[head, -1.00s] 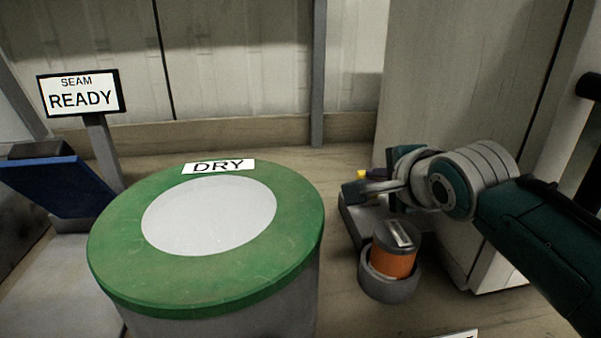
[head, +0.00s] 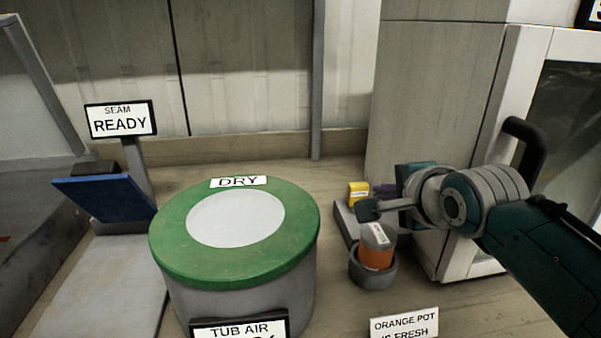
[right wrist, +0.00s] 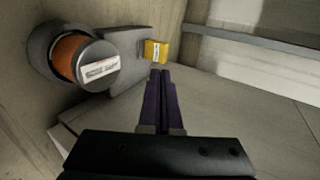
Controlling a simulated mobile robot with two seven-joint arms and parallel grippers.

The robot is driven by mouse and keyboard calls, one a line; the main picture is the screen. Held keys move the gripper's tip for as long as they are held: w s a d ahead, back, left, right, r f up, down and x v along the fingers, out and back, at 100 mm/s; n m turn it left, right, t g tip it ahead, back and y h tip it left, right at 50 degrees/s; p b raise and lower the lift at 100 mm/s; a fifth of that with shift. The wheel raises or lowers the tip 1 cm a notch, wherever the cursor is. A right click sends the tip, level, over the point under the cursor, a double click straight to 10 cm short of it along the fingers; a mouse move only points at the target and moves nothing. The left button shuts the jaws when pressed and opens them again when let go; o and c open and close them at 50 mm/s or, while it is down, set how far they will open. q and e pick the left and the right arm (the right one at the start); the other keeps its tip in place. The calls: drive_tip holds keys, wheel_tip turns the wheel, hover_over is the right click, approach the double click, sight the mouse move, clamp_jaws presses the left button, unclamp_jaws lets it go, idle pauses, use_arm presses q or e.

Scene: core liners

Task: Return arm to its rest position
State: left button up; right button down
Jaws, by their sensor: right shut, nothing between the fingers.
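My right arm comes in from the right in the head view. Its gripper (head: 368,209) is shut and empty, above and just behind the orange pot (head: 376,257). In the right wrist view the gripper's dark purple fingers (right wrist: 161,100) are together with nothing between them. The orange pot with its grey labelled lid also shows there (right wrist: 68,58), left of the fingers and apart from them. The pot sits in a grey round holder (head: 372,275). My left gripper is not in view.
A green-topped tub (head: 172,241) marked DRY stands in the middle. A yellow block (head: 358,192) sits on a grey tray behind the pot. A SEAM READY sign (head: 121,120) and blue panel (head: 105,196) are left. A white cabinet with a black handle (head: 527,145) stands close behind my right arm.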

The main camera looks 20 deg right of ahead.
drive_tip(key=shift+s+r, duration=0.2)
drive_tip(key=shift+s, duration=0.1)
drive_tip(key=shift+w, duration=0.1)
drive_tip(key=shift+s+a+n, duration=0.1)
drive_tip(key=shift+s+n, duration=0.2)
drive_tip(key=s+a+r+n+g+y+p, duration=0.1)
drive_tip(key=s+a+r+n+g+p, duration=0.2)
drive_tip(key=s+n, duration=0.55)
drive_tip(key=s+a+r+n+g+y+p, duration=0.15)
drive_tip(key=s+a+n, duration=0.35)
drive_tip(key=s, duration=0.6)
drive_tip(key=s+a+r+n+g+p, duration=0.1)
drive_tip(key=s+a+n+g+p, duration=0.25)
drive_tip(key=s+n, duration=0.55)
wheel_tip(320, 180, up, 37)
drive_tip(key=s+p, duration=0.1)
drive_tip(key=p, duration=3.6)
drive_tip(key=shift+d, duration=0.35)
